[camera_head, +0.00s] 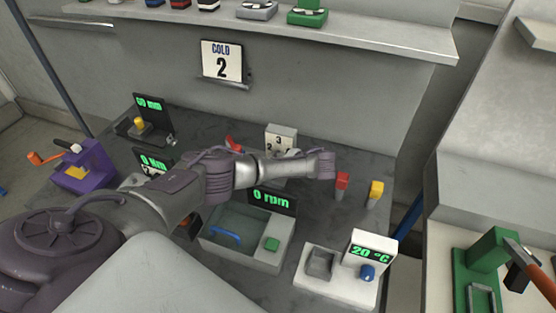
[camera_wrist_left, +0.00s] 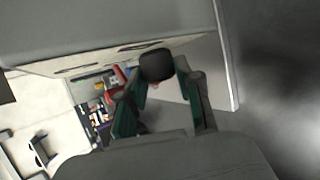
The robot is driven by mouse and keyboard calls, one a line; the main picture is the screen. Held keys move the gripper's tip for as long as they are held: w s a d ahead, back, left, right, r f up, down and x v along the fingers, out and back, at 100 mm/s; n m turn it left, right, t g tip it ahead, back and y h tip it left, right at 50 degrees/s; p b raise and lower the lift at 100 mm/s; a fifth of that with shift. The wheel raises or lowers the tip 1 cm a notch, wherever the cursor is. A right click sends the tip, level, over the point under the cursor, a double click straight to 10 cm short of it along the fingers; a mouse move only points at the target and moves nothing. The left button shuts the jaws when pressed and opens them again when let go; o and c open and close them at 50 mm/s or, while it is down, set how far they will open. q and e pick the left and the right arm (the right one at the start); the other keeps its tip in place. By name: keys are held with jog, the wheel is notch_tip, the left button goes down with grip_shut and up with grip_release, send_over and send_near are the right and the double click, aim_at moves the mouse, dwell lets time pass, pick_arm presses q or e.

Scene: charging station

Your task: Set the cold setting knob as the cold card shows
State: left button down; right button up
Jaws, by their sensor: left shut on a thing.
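The cold card (camera_head: 221,62) stands upright on a small ledge on the back panel and reads "COLD 2". The pale dial box (camera_head: 281,132) of the cold setting stands on the bench below it. The digits 3 and 2 show on its face; my arm covers its lower part. My left arm reaches across the bench to the box, and its fingers are hidden in the head view. In the left wrist view, the green fingers of my left gripper (camera_wrist_left: 157,82) are closed on the dark rounded cold setting knob (camera_wrist_left: 157,65). Where the knob points is hidden. My right gripper is not in view.
A "0 rpm" unit (camera_head: 270,199) stands in front of the dial box. A "20 °C" unit (camera_head: 372,246) is at front right. Red (camera_head: 342,183) and yellow (camera_head: 376,190) pieces stand to the right. A purple device (camera_head: 82,165) is at left.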

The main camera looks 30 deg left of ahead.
pick_arm(q)
jog(key=shift+y, duration=0.5)
jog(key=c, duration=0.8)
grip_release()
jog(key=shift+o, duration=0.2)
jog(key=v, duration=1.2)
jog(key=shift+w, duration=0.1)
